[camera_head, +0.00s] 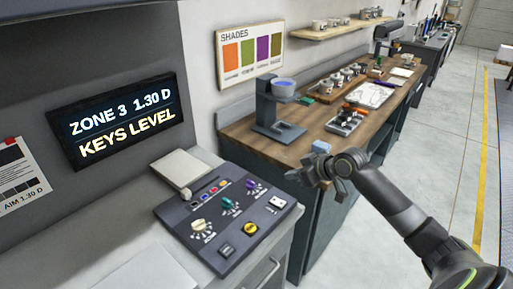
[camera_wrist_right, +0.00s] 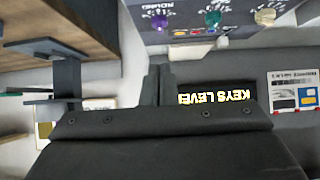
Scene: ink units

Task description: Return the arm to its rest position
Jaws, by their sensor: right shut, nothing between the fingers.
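My right arm (camera_head: 400,210) reaches in from the lower right of the head view. Its dark gripper (camera_head: 297,176) hangs in the air near the right side of the control panel (camera_head: 212,250), in front of the wooden bench. In the right wrist view the two fingers (camera_wrist_right: 158,84) lie together, shut, with nothing between them. My left gripper is in neither view.
The control panel has several coloured knobs. A lit sign (camera_head: 120,118) reads "ZONE 3 1.30 D KEYS LEVEL". The wooden bench (camera_head: 270,146) carries a grey stand (camera_head: 268,108), trays and cups. Open floor (camera_head: 440,150) lies to the right.

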